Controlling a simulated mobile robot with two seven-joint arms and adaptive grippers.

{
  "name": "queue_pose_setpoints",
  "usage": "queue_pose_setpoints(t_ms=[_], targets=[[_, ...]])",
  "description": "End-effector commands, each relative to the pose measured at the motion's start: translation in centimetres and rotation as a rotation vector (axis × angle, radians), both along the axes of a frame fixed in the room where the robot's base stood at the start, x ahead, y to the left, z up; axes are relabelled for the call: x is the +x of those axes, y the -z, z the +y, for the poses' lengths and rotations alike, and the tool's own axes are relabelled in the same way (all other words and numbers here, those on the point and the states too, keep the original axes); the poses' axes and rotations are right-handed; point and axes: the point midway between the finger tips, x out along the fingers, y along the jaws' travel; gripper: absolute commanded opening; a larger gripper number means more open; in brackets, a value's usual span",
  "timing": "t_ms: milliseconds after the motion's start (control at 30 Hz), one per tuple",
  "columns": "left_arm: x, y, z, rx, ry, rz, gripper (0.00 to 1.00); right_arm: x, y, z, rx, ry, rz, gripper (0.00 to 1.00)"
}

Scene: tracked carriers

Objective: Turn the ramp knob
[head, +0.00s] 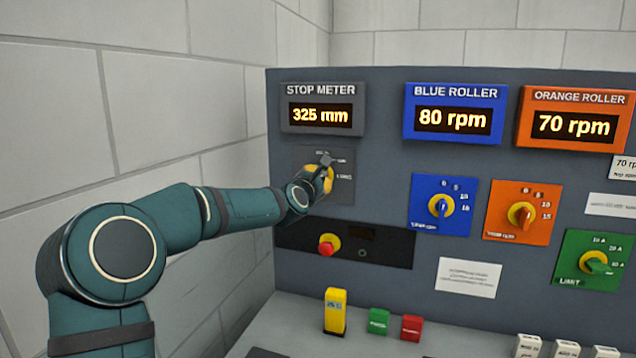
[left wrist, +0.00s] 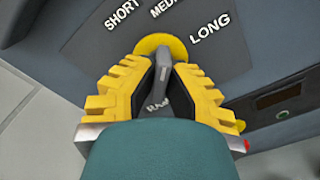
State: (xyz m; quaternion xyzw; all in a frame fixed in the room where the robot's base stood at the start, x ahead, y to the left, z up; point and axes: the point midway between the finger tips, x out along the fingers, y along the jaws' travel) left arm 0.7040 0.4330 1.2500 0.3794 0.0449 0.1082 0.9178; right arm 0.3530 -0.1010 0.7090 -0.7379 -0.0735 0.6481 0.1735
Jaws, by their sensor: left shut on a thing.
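The ramp knob (left wrist: 176,92) is a grey handle on a yellow disc, on the dark grey plate (head: 338,192) below the stop meter. In the left wrist view, SHORT, MEDIUM (partly cut off) and LONG are printed around it. My left gripper (left wrist: 163,88) has its yellow-padded fingers on both sides of the grey handle and is shut on it. In the head view my left gripper (head: 322,178) is at the plate and hides most of the knob. Which label the knob points to is hard to tell. My right gripper is not in view.
The stop meter (head: 321,116) reads 325 mm. A blue knob (head: 441,205), an orange knob (head: 521,214) and a green knob (head: 594,263) sit to the right. A red button (head: 327,246) is just below my gripper. A yellow block (head: 335,312) stands on the ledge.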

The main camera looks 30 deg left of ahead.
Motion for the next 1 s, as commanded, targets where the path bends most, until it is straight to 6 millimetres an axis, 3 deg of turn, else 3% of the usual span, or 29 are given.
queue_pose_setpoints(t_ms=[200, 233, 300, 667, 867, 1000], targets=[[0.0, -0.3, 0.0, 0.001, -0.001, -0.005, 0.0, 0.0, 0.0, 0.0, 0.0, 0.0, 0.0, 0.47], [0.0, -0.3, 0.0, 0.002, -0.001, -0.005, 0.23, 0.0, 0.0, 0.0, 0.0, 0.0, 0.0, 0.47], [0.0, -0.2, 0.0, 0.002, -0.001, -0.004, 0.41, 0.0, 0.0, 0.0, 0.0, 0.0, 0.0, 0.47], [-0.3, -0.1, 0.0, 0.001, -0.002, -0.002, 0.41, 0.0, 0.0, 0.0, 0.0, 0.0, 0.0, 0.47], [-2.6, -0.1, -0.5, 0.003, -0.002, 0.0, 0.41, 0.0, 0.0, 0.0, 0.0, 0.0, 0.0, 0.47], [-5.3, -0.2, -1.1, 0.006, -0.004, -0.001, 0.41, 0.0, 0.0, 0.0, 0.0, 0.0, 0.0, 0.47]])
